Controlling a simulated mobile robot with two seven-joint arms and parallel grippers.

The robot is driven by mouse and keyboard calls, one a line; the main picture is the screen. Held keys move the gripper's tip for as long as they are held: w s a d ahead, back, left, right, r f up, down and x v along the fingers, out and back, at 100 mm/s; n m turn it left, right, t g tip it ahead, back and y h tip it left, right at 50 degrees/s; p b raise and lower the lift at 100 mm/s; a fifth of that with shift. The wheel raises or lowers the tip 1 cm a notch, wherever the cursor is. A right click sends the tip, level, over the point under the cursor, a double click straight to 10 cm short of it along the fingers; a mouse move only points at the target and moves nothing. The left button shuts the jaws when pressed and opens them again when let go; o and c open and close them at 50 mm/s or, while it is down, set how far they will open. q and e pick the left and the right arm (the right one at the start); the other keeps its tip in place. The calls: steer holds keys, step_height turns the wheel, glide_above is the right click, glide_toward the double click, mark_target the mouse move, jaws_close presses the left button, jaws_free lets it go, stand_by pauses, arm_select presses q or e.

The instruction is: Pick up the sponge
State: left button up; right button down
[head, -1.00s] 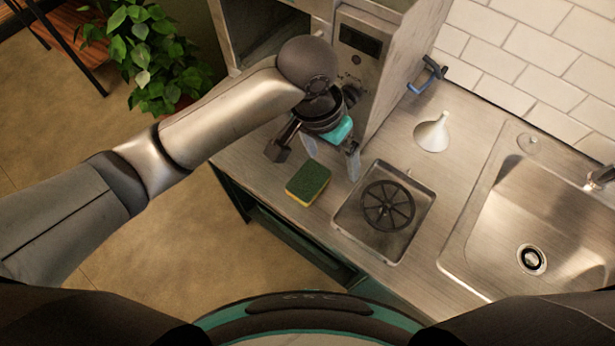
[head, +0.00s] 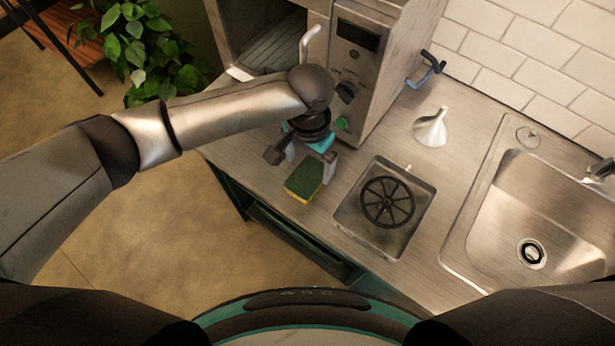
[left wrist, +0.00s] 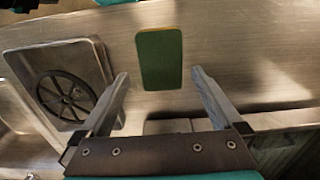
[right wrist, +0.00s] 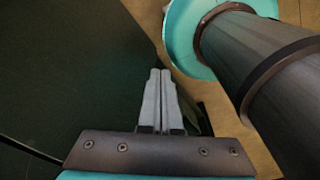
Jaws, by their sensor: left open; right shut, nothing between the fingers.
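The sponge (head: 305,178), green on top with a yellow edge, lies flat on the metal counter (head: 345,225). My left gripper (head: 309,167) is at the sponge's far side in the head view, its fingers spread. In the left wrist view the sponge (left wrist: 160,58) lies just beyond and between the open fingertips (left wrist: 160,77), with nothing held. I cannot tell how high the fingertips are above the counter. My right gripper (right wrist: 161,75) shows only in its wrist view, its fingers together and empty, beside a dark green surface.
A shallow square basin (head: 343,213) with a black wheel-like grate (head: 387,202) is right of the sponge. A white funnel (head: 432,128) and the sink (head: 540,225) are farther right. A metal machine (head: 375,70) stands behind the gripper. The counter's front edge is close to the sponge.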

mark_target(307, 176)
arm_select(q)
steer(key=shift+a+f, duration=0.1)
steer(key=shift+f, duration=2.65)
steer(key=shift+c, duration=0.2)
steer(key=c, duration=1.1)
steer(key=shift+r, duration=0.2)
step_height(307, 176, up, 20)
steer(key=shift+f+p, duration=0.1)
steer(key=shift+p, duration=0.75)
